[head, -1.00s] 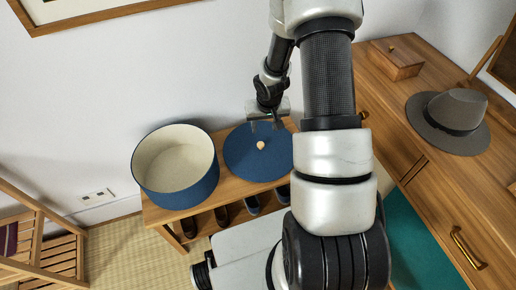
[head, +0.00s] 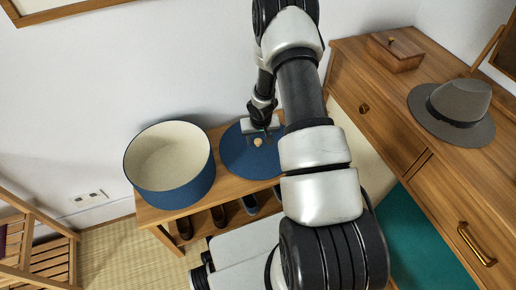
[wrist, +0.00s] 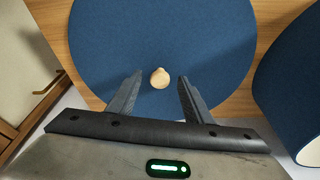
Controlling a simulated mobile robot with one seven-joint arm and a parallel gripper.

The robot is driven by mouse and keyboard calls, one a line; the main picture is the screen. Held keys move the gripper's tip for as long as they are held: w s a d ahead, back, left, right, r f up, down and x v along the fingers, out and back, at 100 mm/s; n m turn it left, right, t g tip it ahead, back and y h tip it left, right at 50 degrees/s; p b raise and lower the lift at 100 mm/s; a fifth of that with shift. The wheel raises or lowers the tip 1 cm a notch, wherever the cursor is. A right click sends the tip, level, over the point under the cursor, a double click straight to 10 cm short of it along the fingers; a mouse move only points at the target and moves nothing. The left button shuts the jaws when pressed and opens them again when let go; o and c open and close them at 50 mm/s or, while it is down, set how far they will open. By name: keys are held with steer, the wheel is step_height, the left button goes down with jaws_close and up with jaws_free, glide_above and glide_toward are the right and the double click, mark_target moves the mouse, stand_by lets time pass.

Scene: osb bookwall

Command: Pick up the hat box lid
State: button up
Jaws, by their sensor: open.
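The hat box lid (head: 240,158) is a flat blue disc with a small pale wooden knob (head: 258,142) at its middle. It lies on the wooden shoe bench, right of the hat box. My gripper (head: 262,134) is just above the lid, close to the knob. In the wrist view my gripper (wrist: 157,92) is open, its two fingers apart with the knob (wrist: 160,77) between and slightly beyond their tips. I cannot tell how far the fingertips are above the lid. My arm covers the lid's right edge in the head view.
The open blue hat box (head: 170,170), cream inside, stands on the left of the bench (head: 150,213). Shoes (head: 218,216) sit on the bench's lower shelf. At right a wooden dresser (head: 385,110) carries a grey hat (head: 455,110) and a small wooden box (head: 395,53). A wall is behind.

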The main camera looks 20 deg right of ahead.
steer(key=shift+f, duration=0.25)
jaws_close()
